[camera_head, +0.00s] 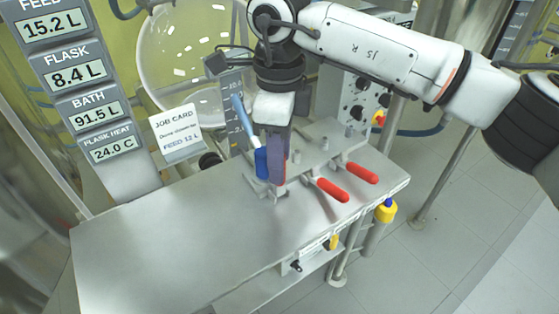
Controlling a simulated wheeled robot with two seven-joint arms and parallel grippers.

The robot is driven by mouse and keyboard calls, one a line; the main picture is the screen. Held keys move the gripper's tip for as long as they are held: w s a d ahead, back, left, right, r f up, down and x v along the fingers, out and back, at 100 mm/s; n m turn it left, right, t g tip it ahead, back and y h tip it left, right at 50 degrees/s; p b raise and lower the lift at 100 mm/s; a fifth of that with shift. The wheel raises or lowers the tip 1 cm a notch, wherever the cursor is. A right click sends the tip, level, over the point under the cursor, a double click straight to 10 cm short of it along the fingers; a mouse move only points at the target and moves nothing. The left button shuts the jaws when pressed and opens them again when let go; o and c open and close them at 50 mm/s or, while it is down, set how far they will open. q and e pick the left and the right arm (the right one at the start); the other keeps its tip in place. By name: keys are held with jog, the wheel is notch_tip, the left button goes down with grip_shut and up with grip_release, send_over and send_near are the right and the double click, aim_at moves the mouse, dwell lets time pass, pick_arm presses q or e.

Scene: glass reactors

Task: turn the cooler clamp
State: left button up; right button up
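A metal bench (150,250) carries a row of clamp-like fittings. Two have red handles, a nearer one (332,190) and a farther one (362,173), both lying low and pointing right. A blue handle (261,163) stands nearly upright to their left, with a lighter blue rod above it. No readable label shows which fitting is the cooler clamp. My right gripper (278,180) points down right beside the blue handle, left of the red handles. Its fingers overlap the handle in the picture, so I cannot tell whether they grip it. My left gripper is out of view.
A display column (85,90) and a job card (176,133) stand at the back left. A round glass vessel (180,50) is behind the bench. A yellow fitting with a blue top (386,211) hangs at the bench's right edge. The bench's left half is clear.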

jog(key=shift+f, duration=0.8)
grip_shut()
